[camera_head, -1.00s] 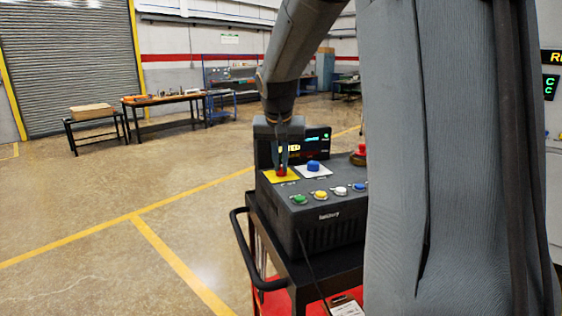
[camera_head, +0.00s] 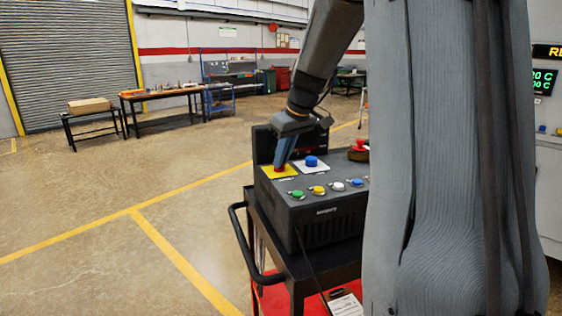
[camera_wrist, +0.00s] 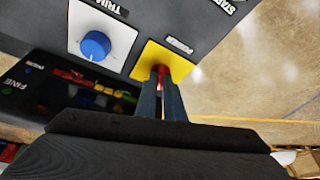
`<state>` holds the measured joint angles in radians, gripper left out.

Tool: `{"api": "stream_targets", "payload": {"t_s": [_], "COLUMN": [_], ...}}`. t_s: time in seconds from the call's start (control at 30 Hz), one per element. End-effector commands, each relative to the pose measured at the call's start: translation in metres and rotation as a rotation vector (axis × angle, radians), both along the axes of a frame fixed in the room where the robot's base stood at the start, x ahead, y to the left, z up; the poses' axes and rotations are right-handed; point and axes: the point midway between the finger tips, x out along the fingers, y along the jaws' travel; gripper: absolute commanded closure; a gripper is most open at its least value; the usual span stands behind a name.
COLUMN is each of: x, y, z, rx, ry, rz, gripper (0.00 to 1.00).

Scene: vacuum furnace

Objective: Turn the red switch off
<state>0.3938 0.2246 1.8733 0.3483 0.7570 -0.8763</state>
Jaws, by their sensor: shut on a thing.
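The red switch (camera_wrist: 161,71) sits on a yellow plate (camera_wrist: 178,62) on top of the dark control box. In the wrist view my gripper (camera_wrist: 163,82) has both fingers closed around it, and they hide much of it. In the head view the yellow plate (camera_head: 268,173) shows at the box's left top corner. There my gripper (camera_head: 281,168) comes down onto the plate with its fingers tilted, and the switch is mostly hidden behind them.
A blue knob (camera_head: 311,161) on a white plate is right beside the switch. Several coloured buttons (camera_head: 318,190) line the box's sloped front, and a red mushroom button (camera_head: 360,145) stands farther right. The box rests on a black cart with a side handle (camera_head: 238,235).

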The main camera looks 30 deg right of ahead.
Motion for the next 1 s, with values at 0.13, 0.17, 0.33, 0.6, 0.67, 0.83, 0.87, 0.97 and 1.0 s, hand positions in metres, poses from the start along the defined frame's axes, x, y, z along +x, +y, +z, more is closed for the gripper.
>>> {"api": "stream_targets", "payload": {"t_s": [0.13,0.17,0.33,0.6,0.67,0.83,0.87,0.97,1.0], "x": [0.0009,0.0009,0.0006,0.0009,0.0008,0.0007,0.0008,0.0007,0.0008], "y": [-0.0017,-0.0019,-0.0020,-0.0019,-0.0020,-0.0019,-0.0018,-0.0018,-0.0018], "z": [-0.0003,-0.0004,0.0000,0.0008,0.0009,0.0007,0.0008,0.0007,0.0007], "rx": [0.000,-0.001,-0.001,-0.001,-0.001,-0.002,-0.002,-0.002,-0.001], "ry": [-0.001,-0.001,0.000,0.000,0.000,-0.001,-0.001,-0.001,0.000], "rz": [0.072,0.084,0.132,0.154,0.154,0.154,0.154,0.154,0.154], "gripper": [1.00,1.00,1.00,1.00,1.00,1.00,1.00,0.75,0.73]}}
